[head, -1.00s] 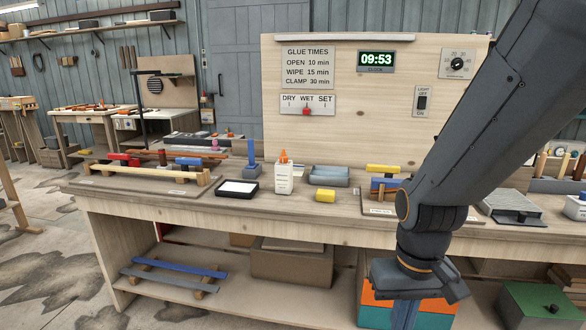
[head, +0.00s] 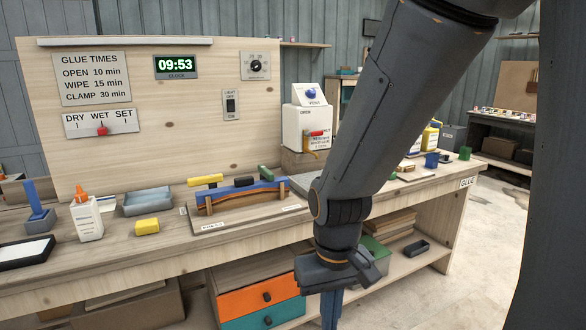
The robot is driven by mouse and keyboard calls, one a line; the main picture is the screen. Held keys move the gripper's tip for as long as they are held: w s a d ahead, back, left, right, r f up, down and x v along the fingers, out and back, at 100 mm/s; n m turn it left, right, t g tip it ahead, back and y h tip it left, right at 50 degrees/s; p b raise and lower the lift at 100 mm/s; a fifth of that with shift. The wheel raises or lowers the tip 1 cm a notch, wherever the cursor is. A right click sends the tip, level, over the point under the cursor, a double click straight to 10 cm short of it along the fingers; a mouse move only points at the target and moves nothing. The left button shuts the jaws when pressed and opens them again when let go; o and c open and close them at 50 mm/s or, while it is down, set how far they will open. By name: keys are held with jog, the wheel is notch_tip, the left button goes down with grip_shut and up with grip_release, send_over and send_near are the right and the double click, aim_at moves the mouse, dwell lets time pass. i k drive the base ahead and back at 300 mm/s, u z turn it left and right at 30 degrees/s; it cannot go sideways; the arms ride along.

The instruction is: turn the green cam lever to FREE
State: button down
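The green cam lever (head: 265,173) is at the right end of a curved clamping fixture on the bench. The labels at the fixture are too small to read. My gripper (head: 331,312) hangs pointing down in front of the bench, right of and lower than the green lever, touching nothing visible. Its fingertips are not clear enough to show whether it is open.
Orange and teal drawers (head: 258,296) are under the bench (head: 180,245). Open floor (head: 480,260) lies right.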

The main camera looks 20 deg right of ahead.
aim_at(266, 172)
jog(key=k, duration=0.5)
jog(key=u, duration=1)
jog(key=i, duration=1)
jog(key=z, duration=1.25)
